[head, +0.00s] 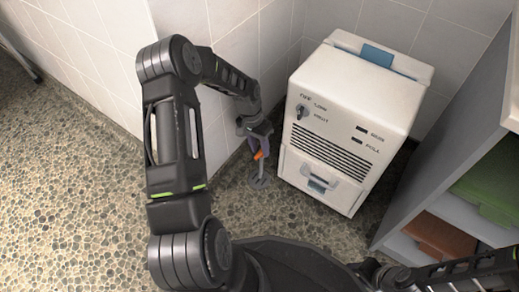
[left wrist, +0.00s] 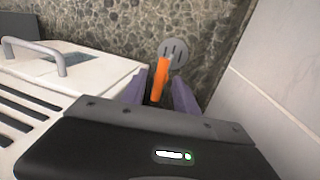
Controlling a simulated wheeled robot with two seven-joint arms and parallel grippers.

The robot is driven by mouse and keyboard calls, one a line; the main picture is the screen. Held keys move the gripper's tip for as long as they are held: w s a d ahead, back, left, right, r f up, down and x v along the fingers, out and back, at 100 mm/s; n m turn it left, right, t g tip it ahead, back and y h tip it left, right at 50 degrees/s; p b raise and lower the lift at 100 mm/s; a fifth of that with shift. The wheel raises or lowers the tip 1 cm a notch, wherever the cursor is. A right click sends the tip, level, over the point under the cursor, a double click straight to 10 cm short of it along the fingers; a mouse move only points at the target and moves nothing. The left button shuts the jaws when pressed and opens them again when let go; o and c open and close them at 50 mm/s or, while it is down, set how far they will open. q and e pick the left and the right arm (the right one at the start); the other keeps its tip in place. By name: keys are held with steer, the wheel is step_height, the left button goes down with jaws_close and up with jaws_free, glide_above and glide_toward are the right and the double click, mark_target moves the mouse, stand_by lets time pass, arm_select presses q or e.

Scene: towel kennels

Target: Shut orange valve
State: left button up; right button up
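The orange valve handle (head: 258,155) shows low in the corner between the tiled wall and the white machine. In the left wrist view the orange handle (left wrist: 160,80) is a narrow bar standing out against the pebbled floor. My left gripper (head: 262,148) is down at the handle. In the left wrist view its purple fingers (left wrist: 165,92) stand apart, one on each side of the orange bar, with gaps showing. The lower part of the handle is hidden behind the gripper body. My right gripper is not in view.
The white machine (head: 345,110), with a knob and a vent, stands close to the right of my left gripper. The tiled wall (head: 232,60) is close on the left. A round grey floor plate (head: 258,182) lies below. A grey shelf (head: 440,150) holds folded towels at right.

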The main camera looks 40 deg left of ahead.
arm_select(q)
steer(key=shift+c, duration=0.2)
jaws_close()
stand_by(0.5)
